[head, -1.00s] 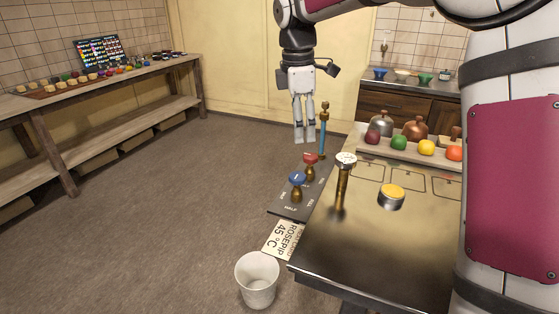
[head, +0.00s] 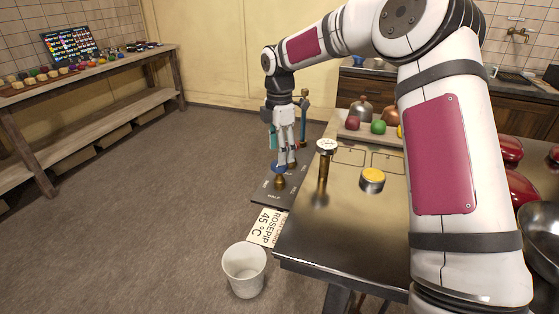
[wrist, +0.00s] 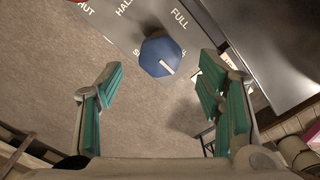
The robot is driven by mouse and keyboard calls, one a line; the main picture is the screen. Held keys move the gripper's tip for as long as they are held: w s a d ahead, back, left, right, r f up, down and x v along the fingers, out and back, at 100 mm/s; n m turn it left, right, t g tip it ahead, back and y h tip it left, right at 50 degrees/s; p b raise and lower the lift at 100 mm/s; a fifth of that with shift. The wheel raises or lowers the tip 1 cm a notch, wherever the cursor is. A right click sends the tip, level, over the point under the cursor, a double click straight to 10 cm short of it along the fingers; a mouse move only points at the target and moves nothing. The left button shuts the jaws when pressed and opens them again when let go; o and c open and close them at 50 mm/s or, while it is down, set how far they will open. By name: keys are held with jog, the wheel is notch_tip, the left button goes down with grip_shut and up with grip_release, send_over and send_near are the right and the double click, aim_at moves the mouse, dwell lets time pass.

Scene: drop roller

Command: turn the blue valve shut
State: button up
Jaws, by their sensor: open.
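The blue valve (head: 279,169) is a faceted blue knob on a brass stem, on a dark plate at the table's left edge. In the wrist view the blue knob (wrist: 158,52) lies between and beyond the fingertips, with a white mark toward its lower right. My gripper (head: 284,162) is above and just behind the valve, pointing down. In the wrist view my gripper (wrist: 162,70) is open, its green pads apart on either side of the knob. SHUT, HALF and FULL lettering shows on the plate.
A brass post with a gauge (head: 326,146) stands close right of the valve. A yellow-topped button (head: 372,176) is on the metal table. A tag reading ROSEPIP 45 °C (head: 266,226) hangs at the table's edge above a white bucket (head: 245,268). The floor to the left is clear.

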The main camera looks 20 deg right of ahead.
aim_at(279, 169)
jog(key=shift+f, duration=2.1)
jog(key=c, duration=1.1)
